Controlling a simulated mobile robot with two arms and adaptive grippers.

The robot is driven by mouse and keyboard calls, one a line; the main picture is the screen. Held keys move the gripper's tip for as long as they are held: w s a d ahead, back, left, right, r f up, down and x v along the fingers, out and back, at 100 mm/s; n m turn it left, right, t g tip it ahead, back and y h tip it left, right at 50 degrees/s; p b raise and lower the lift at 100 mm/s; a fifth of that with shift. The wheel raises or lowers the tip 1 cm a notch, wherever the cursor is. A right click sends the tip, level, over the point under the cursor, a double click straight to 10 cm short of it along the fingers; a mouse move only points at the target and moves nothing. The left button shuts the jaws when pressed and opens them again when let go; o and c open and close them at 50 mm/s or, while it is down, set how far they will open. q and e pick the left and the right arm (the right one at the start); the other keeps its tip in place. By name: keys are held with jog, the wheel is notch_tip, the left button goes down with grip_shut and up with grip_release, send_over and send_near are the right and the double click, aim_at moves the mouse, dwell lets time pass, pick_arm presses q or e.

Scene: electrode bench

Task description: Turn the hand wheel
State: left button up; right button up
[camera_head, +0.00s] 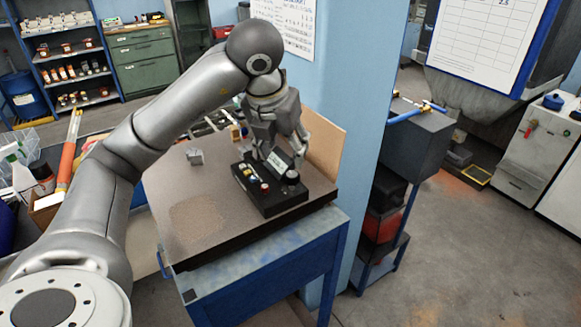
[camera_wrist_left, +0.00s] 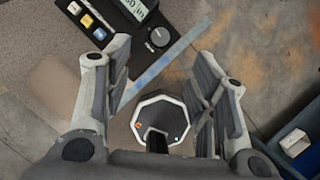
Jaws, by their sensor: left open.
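A black control box (camera_head: 268,201) lies on the bench top near its right front corner. It carries several coloured buttons, a pale display and a round dark knob (camera_head: 292,176), which looks like the hand wheel. The box (camera_wrist_left: 104,43) also shows at the top of the left wrist view, with the knob (camera_wrist_left: 160,38) at its lower right end. My left gripper (camera_head: 281,152) is open above and behind the box, pointing down. The right gripper is not in view.
The brown bench top (camera_head: 205,215) is mostly clear, with a small grey block (camera_head: 195,157) at the back. An upright tan board (camera_head: 325,146) and a blue pillar (camera_head: 368,130) stand to the right of the box. Bottles and tools crowd the left.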

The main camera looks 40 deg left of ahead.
aim_at(290, 175)
pick_arm(q)
jog(key=p+x, duration=0.1)
jog(key=x, duration=0.9)
jog(key=c, duration=1)
jog(key=m+b, duration=0.1)
jog(key=m+h+b, duration=0.1)
jog(key=b, duration=0.1)
jog(key=shift+a+f+m, duration=0.2)
jog(key=shift+m, duration=0.2)
jog(key=m+h+b, duration=0.1)
jog(key=m, duration=0.1)
jog(key=shift+r+m, duration=0.1)
jog(key=shift+m, duration=0.3)
jog(key=m, duration=0.1)
jog(key=m+h+b, duration=0.1)
jog(key=shift+a+r+m, duration=0.1)
jog(key=shift+a+m, duration=0.05)
jog(key=shift+m, duration=0.15)
jog(key=shift+w+m+g+h, duration=0.1)
jog(key=shift+m+g+h, duration=0.25)
jog(key=shift+m, duration=0.6)
jog(key=shift+w+m+g+h, duration=0.1)
jog(key=shift+m+g+h, duration=0.2)
jog(key=shift+m, duration=0.65)
